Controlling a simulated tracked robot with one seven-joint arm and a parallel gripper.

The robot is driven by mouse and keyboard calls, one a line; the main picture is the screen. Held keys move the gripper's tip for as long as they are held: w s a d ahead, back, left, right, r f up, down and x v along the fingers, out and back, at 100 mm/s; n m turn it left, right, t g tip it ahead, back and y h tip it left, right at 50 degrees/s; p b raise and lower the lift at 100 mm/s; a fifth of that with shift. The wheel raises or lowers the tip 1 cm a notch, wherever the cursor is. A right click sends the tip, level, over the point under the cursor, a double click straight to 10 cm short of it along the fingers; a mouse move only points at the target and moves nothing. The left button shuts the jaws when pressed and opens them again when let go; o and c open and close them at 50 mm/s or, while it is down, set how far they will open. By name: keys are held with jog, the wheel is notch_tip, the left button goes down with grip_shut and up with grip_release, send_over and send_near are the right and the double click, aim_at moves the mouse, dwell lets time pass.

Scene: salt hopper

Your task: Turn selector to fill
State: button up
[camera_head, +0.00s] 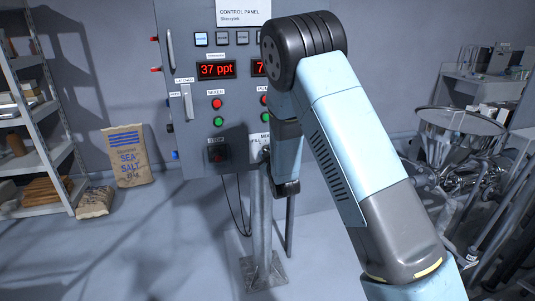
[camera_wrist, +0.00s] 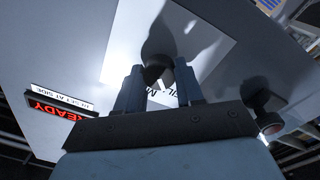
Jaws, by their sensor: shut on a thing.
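The selector (camera_wrist: 158,62) is a dark knob on a white label plate, seen between my fingertips in the wrist view. My gripper (camera_wrist: 158,80) is shut on it, one finger on each side. Shadow makes the knob's outline hard to read, and I cannot tell which way it points. Part of the lettering on the plate is covered by the fingers. In the head view the control panel (camera_head: 196,104) stands upright, with the selector's label (camera_head: 257,139) partly showing beside my arm. My arm hides the selector and the fingertips there.
A red display (camera_head: 216,69) and red and green mixer buttons (camera_head: 217,111) sit on the panel's left. A dark round stop button (camera_head: 217,154) is below them. A salt sack (camera_head: 128,157) and shelf (camera_head: 38,128) stand left; a steel hopper (camera_head: 452,123) stands right.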

jog(key=shift+f, duration=0.1)
jog(key=o, duration=1)
jog(key=shift+o, duration=0.2)
jog(key=v, duration=1.3)
jog(key=shift+s, duration=0.4)
jog(key=shift+d, duration=0.1)
